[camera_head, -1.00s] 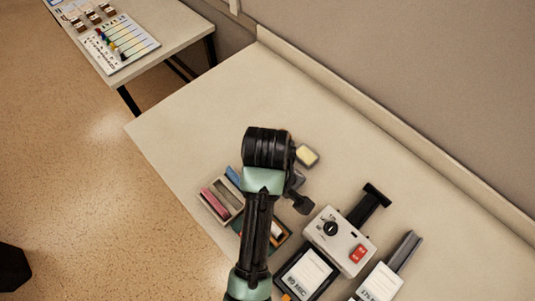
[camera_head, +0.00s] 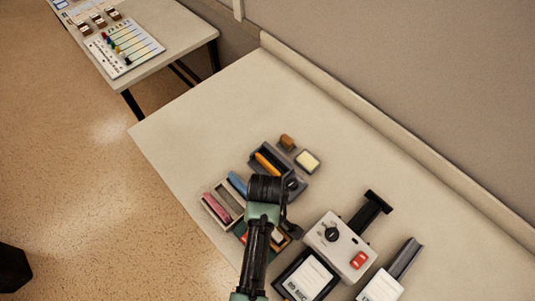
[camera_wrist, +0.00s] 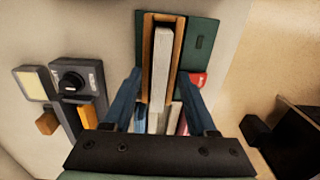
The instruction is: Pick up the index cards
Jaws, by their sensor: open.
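A white block (camera_wrist: 160,65), which looks like the stack of index cards, lies lengthwise in an orange-lined slot of a dark green holder (camera_wrist: 203,45) in the wrist view. In the head view the holder (camera_head: 286,250) is partly hidden by my arm, and a pale bit of the block (camera_head: 277,236) shows. My gripper (camera_wrist: 160,76) is open, with one blue finger on each side of the block. I cannot tell whether the fingers touch it or how far above it they are.
A tray with a pink item (camera_head: 216,207) and a blue item (camera_head: 237,183) adjoins the holder. A dark tray with an orange item (camera_head: 266,163), a brown block (camera_head: 287,142) and a yellow-topped pad (camera_head: 307,161) lie behind. A control box (camera_head: 338,245) stands right. The table's far left is clear.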

